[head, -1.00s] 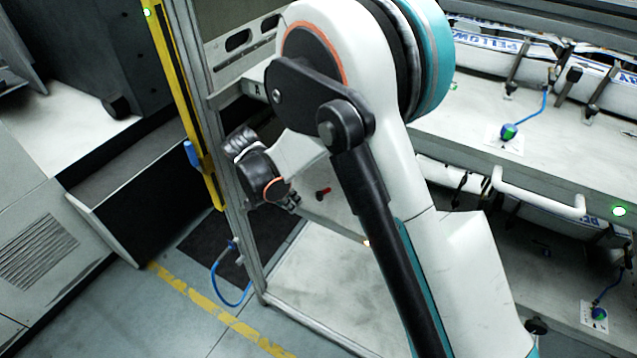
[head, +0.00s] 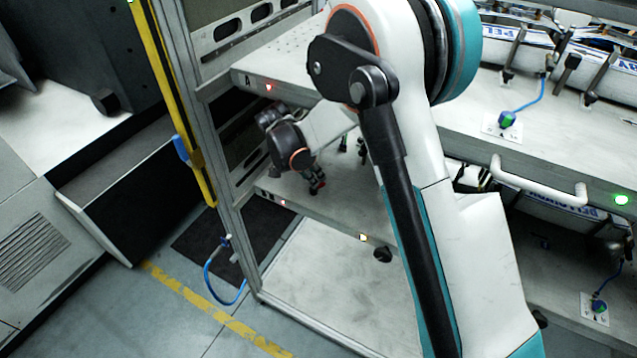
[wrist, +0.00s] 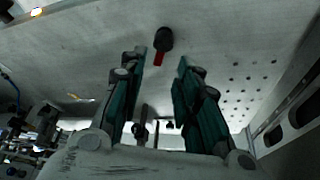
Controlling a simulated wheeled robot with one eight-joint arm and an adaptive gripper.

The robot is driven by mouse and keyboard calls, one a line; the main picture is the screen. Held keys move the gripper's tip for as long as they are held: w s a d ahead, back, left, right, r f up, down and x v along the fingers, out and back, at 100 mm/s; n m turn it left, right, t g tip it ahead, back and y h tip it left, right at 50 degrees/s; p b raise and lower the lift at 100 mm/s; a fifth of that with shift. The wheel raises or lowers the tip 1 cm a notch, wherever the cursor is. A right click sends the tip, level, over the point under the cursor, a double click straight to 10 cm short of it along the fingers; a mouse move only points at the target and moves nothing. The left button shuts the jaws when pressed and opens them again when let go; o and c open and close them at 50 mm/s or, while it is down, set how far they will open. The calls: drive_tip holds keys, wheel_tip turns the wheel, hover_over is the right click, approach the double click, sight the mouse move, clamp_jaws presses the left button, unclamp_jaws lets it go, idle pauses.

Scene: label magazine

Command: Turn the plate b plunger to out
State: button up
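The plunger (wrist: 165,38) shows in the wrist view as a black round knob with a red bar, just ahead of and between my fingertips. My gripper (wrist: 161,62) is open, with one finger on each side of the red bar; I cannot tell whether either touches it. In the head view my gripper (head: 312,182) reaches in between two plates, and a small red part (head: 317,187) shows at its fingertips. The lower plate (head: 345,210) lies under it; its label is too small to read. The black knob is hidden in the head view.
The upper plate (head: 252,76), marked A, overhangs my gripper. A frame post (head: 213,150) stands close on the left. A yellow light (head: 362,238) is on the lower plate's front edge, with a black knob (head: 382,255) below it. A white handle (head: 540,190) is at right.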

sight(321, 184)
drive_tip(key=shift+d+b+x, duration=0.15)
drive_tip(key=shift+b+x, duration=0.25)
drive_tip(key=shift+x, duration=0.95)
drive_tip(key=shift+d+b+x, duration=0.15)
drive_tip(key=shift+b+x, duration=0.25)
drive_tip(key=shift+x, duration=0.95)
drive_tip(key=shift+w+r, duration=0.15)
drive_tip(key=shift+r, duration=0.05)
drive_tip(key=shift+c, duration=0.2)
clamp_jaws()
